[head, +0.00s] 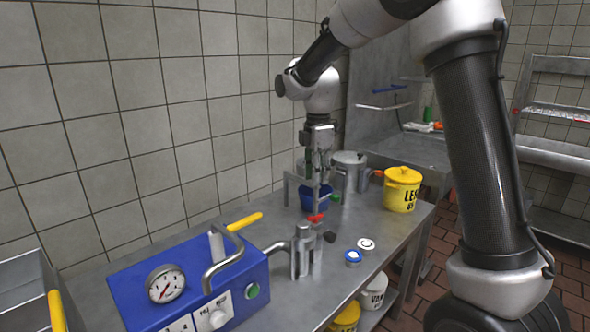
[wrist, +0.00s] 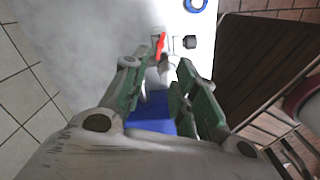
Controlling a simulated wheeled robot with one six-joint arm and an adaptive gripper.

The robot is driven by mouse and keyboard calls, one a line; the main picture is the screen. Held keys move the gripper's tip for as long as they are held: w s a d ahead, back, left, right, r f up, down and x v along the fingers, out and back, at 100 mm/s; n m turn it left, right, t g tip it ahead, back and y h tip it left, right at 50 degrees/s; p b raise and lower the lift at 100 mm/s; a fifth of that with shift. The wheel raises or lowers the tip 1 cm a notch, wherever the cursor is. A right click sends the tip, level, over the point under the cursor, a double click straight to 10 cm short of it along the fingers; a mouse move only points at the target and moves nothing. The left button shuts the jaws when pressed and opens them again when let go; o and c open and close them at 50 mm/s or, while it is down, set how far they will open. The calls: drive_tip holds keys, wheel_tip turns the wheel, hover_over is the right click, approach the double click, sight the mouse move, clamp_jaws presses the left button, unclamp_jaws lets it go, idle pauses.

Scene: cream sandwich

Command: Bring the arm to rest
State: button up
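My arm reaches over the steel table, bent at the elbow, with my gripper (head: 318,178) pointing down near the table's back side. In the wrist view the two green-grey fingers of my gripper (wrist: 157,66) stand apart with a gap between them. A pale metal part shows in that gap; I see no finger clearly pressed on it. A blue container (head: 313,198) stands on the table by the gripper, partly hidden by it. Its blue (wrist: 152,110) also shows below the fingers in the wrist view. A red lever (head: 315,217) sits just below the gripper.
A blue machine (head: 180,285) with a gauge and a metal fitting (head: 301,252) stand in front. A yellow lidded pot (head: 402,189) and a steel pot (head: 349,171) stand on the table. Two small round lids (head: 353,256) lie near its edge. A tiled wall is close behind.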

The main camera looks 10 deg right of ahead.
drive_tip(key=s+d+r+m+t, duration=0.1)
drive_tip(key=s+d+m, duration=0.4)
drive_tip(key=s, duration=0.5)
drive_tip(key=s+d+r+m+t, duration=0.2)
drive_tip(key=s+d+r+m, duration=0.2)
drive_tip(key=s+m, duration=0.4)
drive_tip(key=s+d+r+m+t, duration=0.1)
drive_tip(key=s+d+m, duration=0.5)
drive_tip(key=s, duration=0.6)
drive_tip(key=shift+s+d+r+m, duration=0.2)
drive_tip(key=shift+s+r+m, duration=0.25)
drive_tip(key=shift+r, duration=0.3)
drive_tip(key=shift+w, duration=0.1)
